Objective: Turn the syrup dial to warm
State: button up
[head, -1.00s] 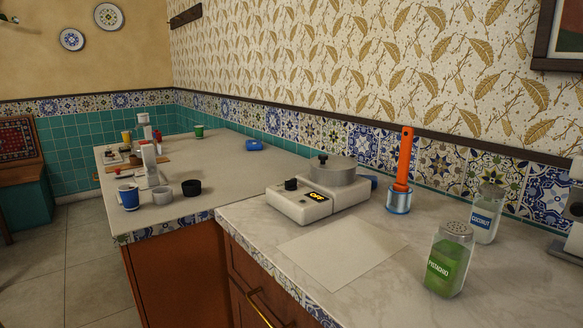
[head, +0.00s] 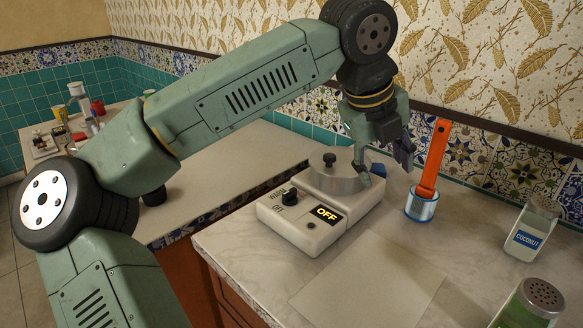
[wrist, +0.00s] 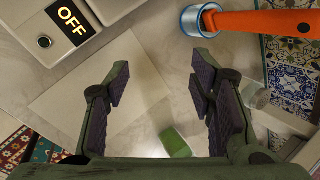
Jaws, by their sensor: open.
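The syrup warmer (head: 305,222) is a cream box on the counter with a grey lidded pot (head: 335,178) on it. Its black dial (head: 290,196) is on the top left, and a lit display (head: 328,214) reads OFF. In the wrist view the display (wrist: 68,22) shows at the top left; the dial is out of that view. My gripper (head: 385,165) is open and empty, above and to the right of the pot in the head view. Its two fingers (wrist: 160,88) are spread wide in the wrist view, pointing down over the counter.
An orange-handled tool (head: 432,160) stands in a metal cup (head: 421,205) right of the warmer. A coconut jar (head: 533,232) and a green jar (head: 530,305) stand at the right. A pale sheet (head: 370,285) lies in front. The tiled wall (head: 470,155) is close behind.

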aim_at(290, 191)
jog(key=w+a+n+y, duration=0.4)
jog(key=a+n+y, duration=0.25)
jog(key=a, duration=0.55)
jog(key=shift+m+y, duration=0.25)
jog(key=shift+y, duration=0.1)
jog(key=p+x, duration=0.1)
jog(key=x, duration=0.4)
jog(key=p+x, duration=0.1)
jog(key=x, duration=0.4)
jog(key=shift+w+a+f+p, duration=0.2)
jog(key=shift+w+p, duration=0.1)
jog(key=shift+p, duration=0.05)
jog(key=shift+c, duration=0.2)
jog(key=c, duration=1.1)
